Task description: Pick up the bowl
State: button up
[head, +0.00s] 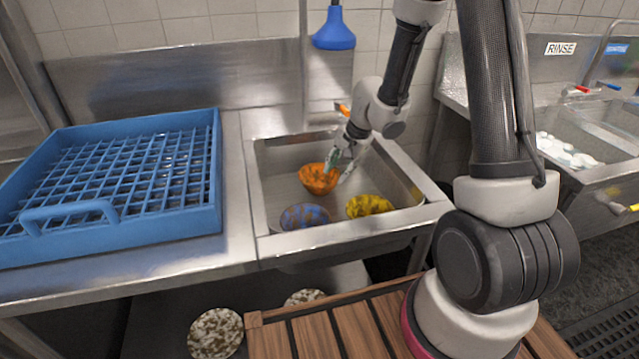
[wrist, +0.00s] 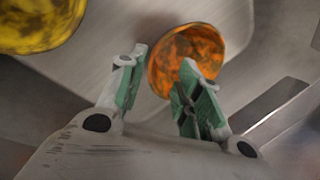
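Three dirty bowls sit in the steel sink (head: 280,160). The orange bowl (head: 317,182) is toward the back, the yellow bowl (head: 372,206) at front right and the blue bowl (head: 303,217) at front left. My gripper (head: 338,165) is over the sink, at the right rim of the orange bowl. In the wrist view my gripper (wrist: 163,62) is open. The orange bowl (wrist: 190,47) lies ahead of the fingertips, and the right finger covers part of it. I cannot tell whether they touch. The yellow bowl (wrist: 40,22) is at upper left.
A blue dish rack (head: 110,225) stands on the counter left of the sink. A blue spray head (head: 334,32) hangs above the sink. The sink walls surround my gripper. Another sink labelled RINSE (head: 560,48) is at right. Dirty plates (head: 216,333) lie below the counter.

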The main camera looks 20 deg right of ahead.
jog(key=shift+d+x, duration=0.15)
jog(key=shift+x, duration=1.35)
jog(key=shift+d+x, duration=0.1)
jog(key=shift+x, duration=1.4)
jog(key=shift+s+f, duration=0.1)
grip_shut()
